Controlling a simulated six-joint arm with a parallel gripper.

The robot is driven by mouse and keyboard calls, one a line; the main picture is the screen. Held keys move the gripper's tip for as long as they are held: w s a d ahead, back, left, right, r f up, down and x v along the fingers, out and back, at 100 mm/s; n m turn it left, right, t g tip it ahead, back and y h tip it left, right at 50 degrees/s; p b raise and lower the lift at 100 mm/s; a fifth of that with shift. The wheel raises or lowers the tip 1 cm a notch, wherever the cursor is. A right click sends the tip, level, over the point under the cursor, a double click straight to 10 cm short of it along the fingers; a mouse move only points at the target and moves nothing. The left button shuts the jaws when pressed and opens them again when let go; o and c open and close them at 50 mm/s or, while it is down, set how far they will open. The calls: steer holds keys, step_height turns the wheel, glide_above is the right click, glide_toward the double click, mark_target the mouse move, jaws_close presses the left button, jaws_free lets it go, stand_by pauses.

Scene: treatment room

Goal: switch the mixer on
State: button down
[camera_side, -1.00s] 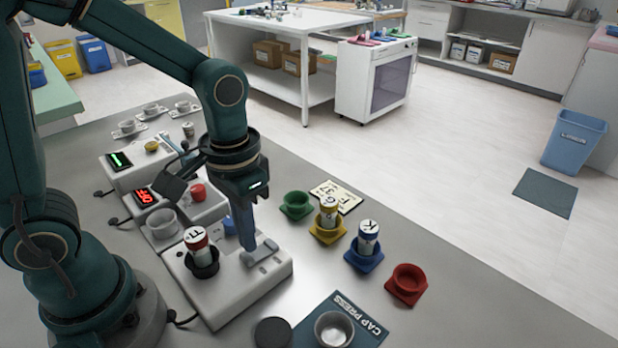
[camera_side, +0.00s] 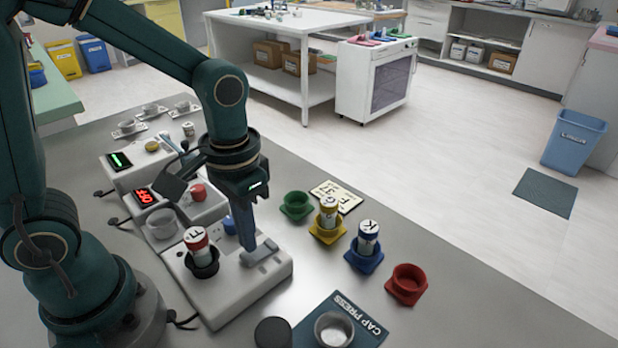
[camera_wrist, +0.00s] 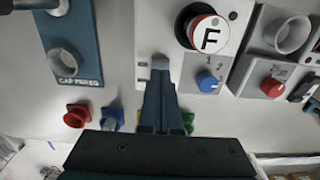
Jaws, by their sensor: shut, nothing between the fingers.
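The mixer (camera_side: 215,305) looks to be the pale box nearest my base. A red-topped vial (camera_side: 196,240) stands in its black cup (camera_side: 203,265); in the wrist view its cap reads F (camera_wrist: 209,38). A blue knob (camera_wrist: 207,82) sits beside the cup, partly hidden behind my gripper in the side view. The tips also show in the wrist view (camera_wrist: 160,68).
Green (camera_side: 296,206), yellow (camera_side: 328,232), blue (camera_side: 364,258) and red (camera_side: 406,284) holders stand right of the mixer; yellow and blue hold vials. A cap press mat (camera_side: 368,330) with a metal cup lies in front. Devices with a green display (camera_side: 119,161) and red display (camera_side: 145,197) stand behind.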

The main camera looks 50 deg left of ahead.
steer(key=shift+f, duration=1)
stand_by(0.4)
steer(key=shift+r, duration=3.55)
steer(key=s+a+r+t, duration=0.2)
steer(key=s+r+t, duration=0.1)
steer(key=s+t, duration=0.1)
steer(key=shift+s+a+r+t, duration=0.2)
steer(key=shift+s+a+t, duration=0.1)
steer(key=shift+t, duration=0.5)
